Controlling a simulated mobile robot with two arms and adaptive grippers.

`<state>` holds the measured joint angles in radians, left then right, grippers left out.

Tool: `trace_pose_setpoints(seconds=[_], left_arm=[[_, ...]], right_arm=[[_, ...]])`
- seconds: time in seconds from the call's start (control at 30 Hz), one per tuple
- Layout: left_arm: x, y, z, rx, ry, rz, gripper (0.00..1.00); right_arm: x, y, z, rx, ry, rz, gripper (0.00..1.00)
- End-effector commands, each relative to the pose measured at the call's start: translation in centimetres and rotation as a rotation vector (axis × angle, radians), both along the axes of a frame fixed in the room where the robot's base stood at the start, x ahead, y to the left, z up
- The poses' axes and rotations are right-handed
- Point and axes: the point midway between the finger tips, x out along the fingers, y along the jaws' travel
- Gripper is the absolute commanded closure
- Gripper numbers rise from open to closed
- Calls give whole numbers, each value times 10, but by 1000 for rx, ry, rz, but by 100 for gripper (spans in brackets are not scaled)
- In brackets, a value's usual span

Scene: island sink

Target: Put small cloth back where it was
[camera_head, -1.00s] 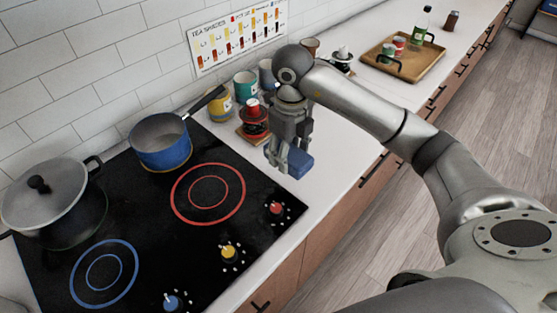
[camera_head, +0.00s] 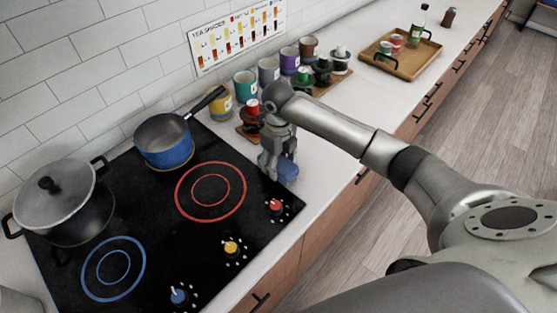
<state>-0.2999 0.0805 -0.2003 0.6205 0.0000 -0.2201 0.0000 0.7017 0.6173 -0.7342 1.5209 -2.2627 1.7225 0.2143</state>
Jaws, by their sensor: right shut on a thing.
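The small cloth (camera_head: 287,169) is blue and shows at the fingertips of my right gripper (camera_head: 275,162). My right gripper points down and is shut on the cloth, beside the right edge of the black cooktop (camera_head: 150,232), close to the white counter. Whether the cloth touches the surface below I cannot tell. The gripper's fingers hide part of the cloth. My left gripper is not in view.
A blue saucepan (camera_head: 165,141) and a lidded pot (camera_head: 66,209) stand on the cooktop. Colored mugs (camera_head: 245,86) and a red-and-black item (camera_head: 251,122) stand close behind my gripper. A wooden tray (camera_head: 405,60) is at the back right. Counter right of my gripper is clear.

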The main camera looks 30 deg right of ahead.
Motion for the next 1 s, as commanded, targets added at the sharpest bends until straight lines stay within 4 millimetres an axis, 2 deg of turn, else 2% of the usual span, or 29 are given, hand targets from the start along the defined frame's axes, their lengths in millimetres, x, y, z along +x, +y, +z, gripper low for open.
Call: trace_pose_setpoints(seconds=[0.23, 0.27, 0.4, 0.77, 0.87, 1.0], left_arm=[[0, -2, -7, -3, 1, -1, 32], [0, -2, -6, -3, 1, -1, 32], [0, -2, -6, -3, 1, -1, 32], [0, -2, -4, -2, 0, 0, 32], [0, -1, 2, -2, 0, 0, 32], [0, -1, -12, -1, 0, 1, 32]], right_arm=[[0, 0, -7, 0, 1, 0, 69], [0, 0, -6, 0, 1, -1, 44], [0, 0, -6, 0, 1, -1, 26], [0, 0, -4, 0, 0, 0, 26], [0, 0, 3, 1, 0, 0, 26], [2, -1, 23, -1, -7, 1, 26]])
